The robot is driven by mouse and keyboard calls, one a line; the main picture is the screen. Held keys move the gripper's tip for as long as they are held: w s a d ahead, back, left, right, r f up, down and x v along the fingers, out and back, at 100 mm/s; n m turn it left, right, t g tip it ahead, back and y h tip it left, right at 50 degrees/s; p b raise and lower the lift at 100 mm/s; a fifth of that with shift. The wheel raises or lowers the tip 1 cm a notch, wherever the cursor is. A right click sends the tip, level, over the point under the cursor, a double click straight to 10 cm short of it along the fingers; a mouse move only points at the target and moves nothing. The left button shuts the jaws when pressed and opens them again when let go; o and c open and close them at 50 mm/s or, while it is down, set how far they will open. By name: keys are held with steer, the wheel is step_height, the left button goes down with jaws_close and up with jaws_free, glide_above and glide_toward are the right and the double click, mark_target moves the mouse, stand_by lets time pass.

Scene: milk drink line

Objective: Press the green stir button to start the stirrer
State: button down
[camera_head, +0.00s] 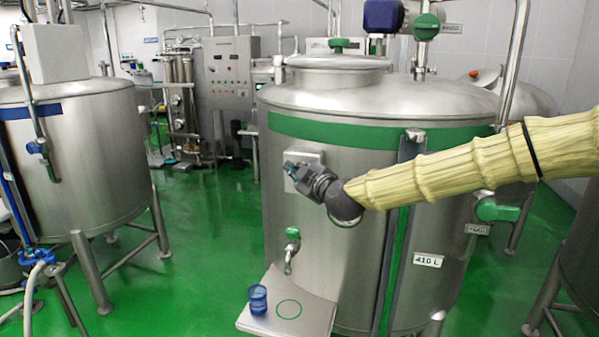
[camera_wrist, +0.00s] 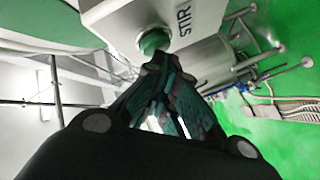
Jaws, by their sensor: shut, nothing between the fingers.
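The green stir button (camera_wrist: 153,41) sits on a light grey box (camera_wrist: 120,17) marked STIR in the wrist view. The box (camera_head: 313,157) also shows on the front of the large steel tank (camera_head: 350,255) in the head view, where my gripper hides the button. My gripper (camera_head: 291,168) is shut and empty in front of the box. In the wrist view its fingertips (camera_wrist: 157,60) are right by the button's lower edge and overlap it in the picture. I cannot tell whether they touch it.
Below the box are a tap with a green handle (camera_head: 292,233) and a shelf (camera_head: 318,312) with a blue cup (camera_head: 257,299) and a green ring mark. A green-handled valve (camera_head: 497,209) sticks out at the right. Green floor (camera_head: 190,255) is open to the left.

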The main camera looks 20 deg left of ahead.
steer(key=shift+w, duration=0.15)
steer(key=shift+s, duration=0.95)
steer(key=s+b, duration=0.1)
steer(key=s, duration=0.5)
stand_by(0.5)
steer(key=shift+a, duration=0.1)
